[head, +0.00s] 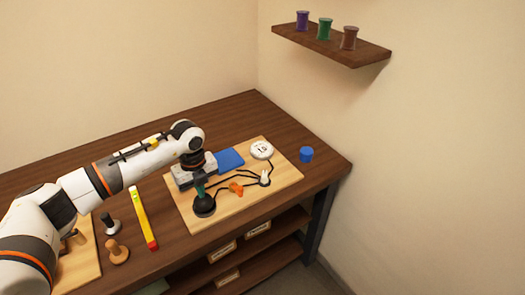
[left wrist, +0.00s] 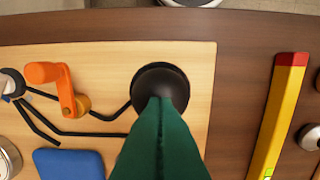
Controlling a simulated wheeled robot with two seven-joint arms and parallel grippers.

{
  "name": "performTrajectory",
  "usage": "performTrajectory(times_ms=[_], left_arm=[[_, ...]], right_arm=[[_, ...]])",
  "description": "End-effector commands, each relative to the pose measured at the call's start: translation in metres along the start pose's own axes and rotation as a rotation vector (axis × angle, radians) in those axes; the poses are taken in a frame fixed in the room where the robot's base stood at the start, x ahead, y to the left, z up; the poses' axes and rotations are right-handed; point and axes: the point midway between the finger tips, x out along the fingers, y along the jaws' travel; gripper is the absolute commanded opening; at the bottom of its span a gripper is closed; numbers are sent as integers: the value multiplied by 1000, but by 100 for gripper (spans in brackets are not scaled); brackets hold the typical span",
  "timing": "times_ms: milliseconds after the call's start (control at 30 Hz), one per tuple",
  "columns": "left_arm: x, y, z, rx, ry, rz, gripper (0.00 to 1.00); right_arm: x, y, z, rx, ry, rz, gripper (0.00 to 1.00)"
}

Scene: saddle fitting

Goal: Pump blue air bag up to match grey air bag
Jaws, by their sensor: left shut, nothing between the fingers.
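The blue air bag (head: 230,159) lies flat on the light wooden board (head: 286,172); it also shows in the left wrist view (left wrist: 68,163). I cannot make out the grey air bag; my gripper and arm cover part of the board. A round black pump bulb (head: 204,206) sits near the board's front edge, and in the left wrist view (left wrist: 160,80). My left gripper (head: 200,190) is shut and empty, its green fingertips (left wrist: 160,101) pointing down over the bulb. I cannot tell whether they touch it. An orange lever (head: 236,188) and a white dial gauge (head: 262,149) stand on the board.
Black hoses and a small white fitting (head: 265,179) lie on the board. A blue cup (head: 306,154) stands to its right. A shelf with spools (head: 330,44) hangs on the wall.

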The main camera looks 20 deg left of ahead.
Motion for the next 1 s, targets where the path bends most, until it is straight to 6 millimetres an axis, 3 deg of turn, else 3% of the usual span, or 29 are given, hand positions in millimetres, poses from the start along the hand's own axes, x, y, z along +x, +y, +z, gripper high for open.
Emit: performTrajectory(times_ms=[533, 1000], left_arm=[[25, 0, 1, 1, -1, -2, 0], [6, 0, 0, 1, -1, -1, 0]], right_arm=[[18, 0, -2, 0, 0, 0, 39], [4, 0, 0, 0, 0, 0, 39]])
